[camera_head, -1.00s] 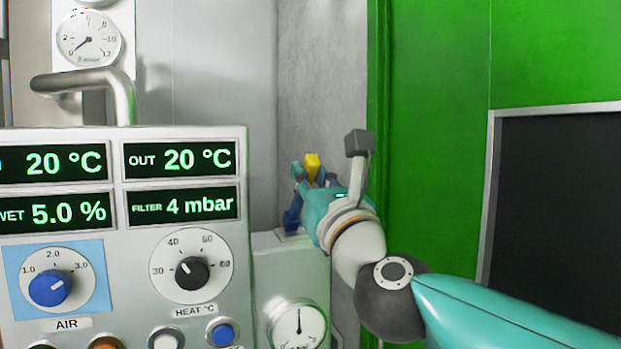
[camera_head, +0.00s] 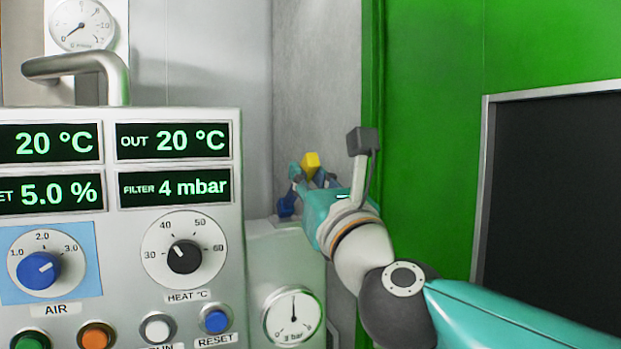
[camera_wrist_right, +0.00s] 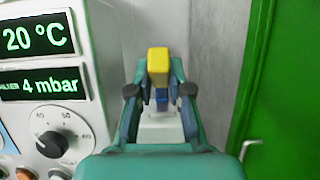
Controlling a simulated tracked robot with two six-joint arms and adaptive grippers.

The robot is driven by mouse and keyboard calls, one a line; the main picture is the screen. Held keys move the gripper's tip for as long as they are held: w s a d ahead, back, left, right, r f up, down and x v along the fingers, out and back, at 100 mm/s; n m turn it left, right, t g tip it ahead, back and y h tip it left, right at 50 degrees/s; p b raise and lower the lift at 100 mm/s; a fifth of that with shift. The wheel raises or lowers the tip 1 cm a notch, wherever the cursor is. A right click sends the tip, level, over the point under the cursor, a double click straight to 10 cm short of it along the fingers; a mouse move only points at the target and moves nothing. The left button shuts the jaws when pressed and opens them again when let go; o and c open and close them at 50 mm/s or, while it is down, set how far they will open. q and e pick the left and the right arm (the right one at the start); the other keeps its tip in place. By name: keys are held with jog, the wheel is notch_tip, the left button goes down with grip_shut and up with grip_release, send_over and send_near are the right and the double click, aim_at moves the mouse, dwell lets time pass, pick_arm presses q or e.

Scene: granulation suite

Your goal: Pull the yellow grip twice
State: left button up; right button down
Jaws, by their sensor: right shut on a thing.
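The yellow grip (camera_head: 311,164) shows just beyond my right gripper (camera_head: 308,175) in the head view, above the grey-white housing beside the control panel. In the right wrist view the yellow grip (camera_wrist_right: 158,62) sits between the two fingers of my right gripper (camera_wrist_right: 158,84), which is shut on it. A blue part (camera_wrist_right: 161,97) shows below the grip, above a pale base (camera_wrist_right: 160,127). In the head view the blue part (camera_head: 287,204) is partly hidden by the gripper. My left gripper is not in view.
The control panel (camera_head: 120,285) with displays, knobs and buttons stands close on the left. A pressure gauge (camera_head: 293,317) is below the gripper. A green wall (camera_head: 430,130) and a dark framed panel (camera_head: 560,200) are on the right.

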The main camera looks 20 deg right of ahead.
jog(key=f+b, duration=0.1)
jog(key=s+f+b, duration=0.1)
jog(key=shift+f, duration=0.3)
jog(key=c, duration=0.7)
grip_release()
jog(key=shift+r, duration=0.1)
jog(key=shift+s, duration=0.1)
jog(key=shift+b+v, duration=1.25)
jog(key=shift+v, duration=3.2)
